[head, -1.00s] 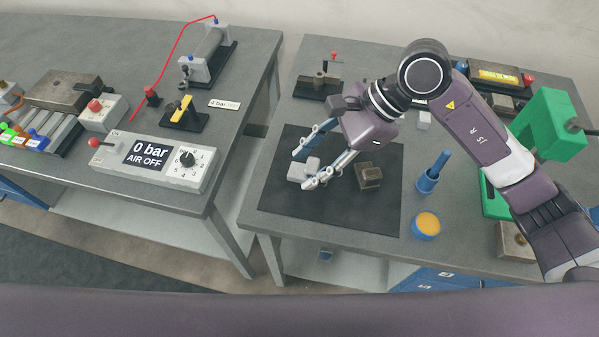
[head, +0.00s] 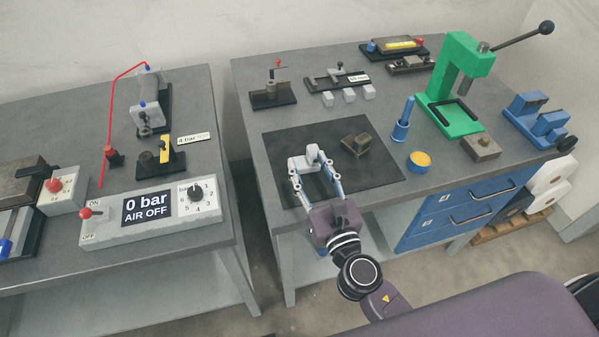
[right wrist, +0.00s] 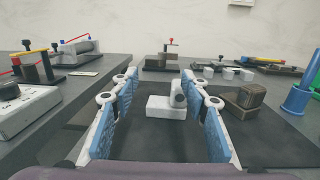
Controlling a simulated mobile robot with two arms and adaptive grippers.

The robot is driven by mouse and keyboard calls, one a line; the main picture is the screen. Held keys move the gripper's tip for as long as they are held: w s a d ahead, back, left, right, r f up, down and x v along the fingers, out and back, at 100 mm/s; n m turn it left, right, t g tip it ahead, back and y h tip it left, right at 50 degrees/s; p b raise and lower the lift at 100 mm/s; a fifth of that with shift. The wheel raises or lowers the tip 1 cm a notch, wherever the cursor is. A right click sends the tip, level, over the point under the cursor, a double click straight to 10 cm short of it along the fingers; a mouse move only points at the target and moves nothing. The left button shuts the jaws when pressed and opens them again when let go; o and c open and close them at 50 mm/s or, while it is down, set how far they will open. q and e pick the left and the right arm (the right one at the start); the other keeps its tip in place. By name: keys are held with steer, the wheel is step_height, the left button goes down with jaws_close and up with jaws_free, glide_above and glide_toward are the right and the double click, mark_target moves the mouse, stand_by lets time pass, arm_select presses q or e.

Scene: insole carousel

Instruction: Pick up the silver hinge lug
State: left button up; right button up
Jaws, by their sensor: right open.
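The silver hinge lug (head: 301,164) is a light grey block with a flat base and an upright rounded part. It lies on the black mat (head: 279,143). My right gripper (head: 308,172) is open, its fingers pointing at the lug from the front edge side. In the right wrist view the lug (right wrist: 163,106) shows ahead between the two spread blue-padded fingers (right wrist: 160,92), with gaps on both sides. In the head view the fingers partly cover the lug. My left gripper is not in view.
A dark brown metal block (head: 357,145) sits on the mat right of the lug. A blue post (head: 402,122), a blue pot with yellow content (head: 419,161) and a green press (head: 459,88) stand further right. Several small grey blocks (head: 349,95) sit behind the mat.

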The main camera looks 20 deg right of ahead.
mark_target(315, 151)
steer(key=shift+s+d+f+m+g+h, duration=0.15)
steer(key=shift+s+d+f+m+h, duration=0.2)
steer(key=shift+d+f, duration=0.2)
steer(key=shift+s+d+f+m+g+h, duration=0.2)
steer(key=shift+d+f+h, duration=0.25)
steer(key=shift+d, duration=0.15)
steer(key=w, duration=0.1)
steer(key=w+p, duration=0.1)
steer(key=w, duration=0.1)
steer(key=shift+w+d, duration=0.3)
steer(key=w+p, duration=0.1)
steer(key=w, duration=0.2)
steer(key=shift+w+d, duration=0.1)
steer(key=shift+w, duration=0.55)
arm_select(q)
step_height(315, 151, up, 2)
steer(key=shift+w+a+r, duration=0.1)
arm_select(e)
steer(key=shift+s, duration=0.1)
jaws_close()
